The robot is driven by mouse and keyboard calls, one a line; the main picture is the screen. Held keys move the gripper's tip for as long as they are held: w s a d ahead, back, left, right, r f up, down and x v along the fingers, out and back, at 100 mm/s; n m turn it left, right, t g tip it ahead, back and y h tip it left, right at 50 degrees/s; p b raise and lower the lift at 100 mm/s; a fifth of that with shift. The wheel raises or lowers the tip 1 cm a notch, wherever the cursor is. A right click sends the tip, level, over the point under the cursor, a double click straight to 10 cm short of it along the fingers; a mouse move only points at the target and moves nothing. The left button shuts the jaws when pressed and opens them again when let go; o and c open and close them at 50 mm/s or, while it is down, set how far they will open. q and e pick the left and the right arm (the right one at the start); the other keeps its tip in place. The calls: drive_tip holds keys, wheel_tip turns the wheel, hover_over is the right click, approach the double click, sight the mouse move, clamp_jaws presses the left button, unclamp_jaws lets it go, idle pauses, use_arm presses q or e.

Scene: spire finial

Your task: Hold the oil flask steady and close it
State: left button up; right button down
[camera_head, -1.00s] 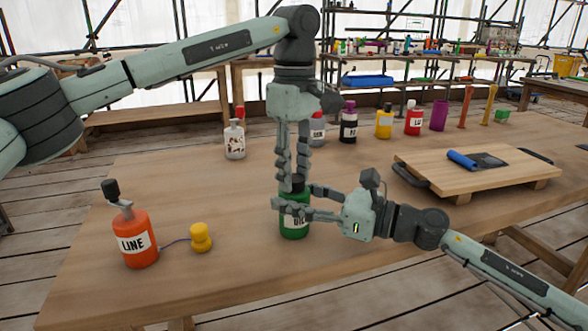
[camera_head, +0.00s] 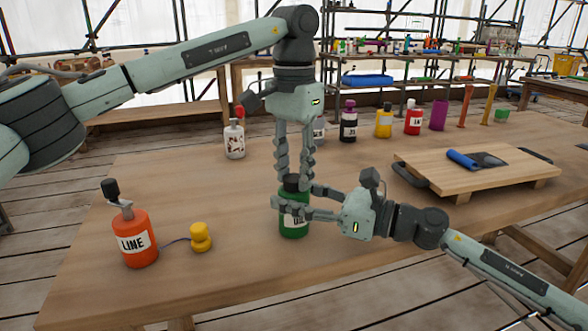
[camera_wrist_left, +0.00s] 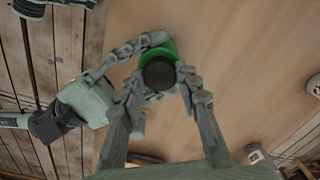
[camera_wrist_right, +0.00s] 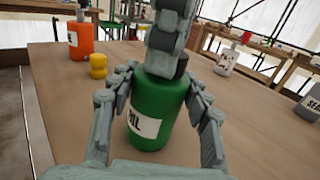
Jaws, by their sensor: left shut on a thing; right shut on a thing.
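The green oil flask (camera_head: 294,226) stands upright on the table, with a white label and a dark cap (camera_wrist_left: 159,74) on top. My right gripper (camera_head: 290,208) comes in from the right and is shut around the flask's body, which the right wrist view shows between its fingers (camera_wrist_right: 156,105). My left gripper (camera_head: 293,180) points straight down from above and is shut on the dark cap at the flask's neck. The fingers partly hide the cap, so how tightly it sits on the neck cannot be seen.
An orange bottle (camera_head: 135,245) and a yellow stopper (camera_head: 200,238) stand to the left. A white bottle (camera_head: 234,142) stands behind. Several bottles line the back right, near a wooden board (camera_head: 480,175) with a blue roll. The table's front is clear.

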use_arm(q)
drive_tip(key=o, duration=0.7)
drive_tip(key=shift+o, duration=0.2)
drive_tip(key=shift+r, duration=2.3)
drive_tip(key=shift+c, duration=0.4)
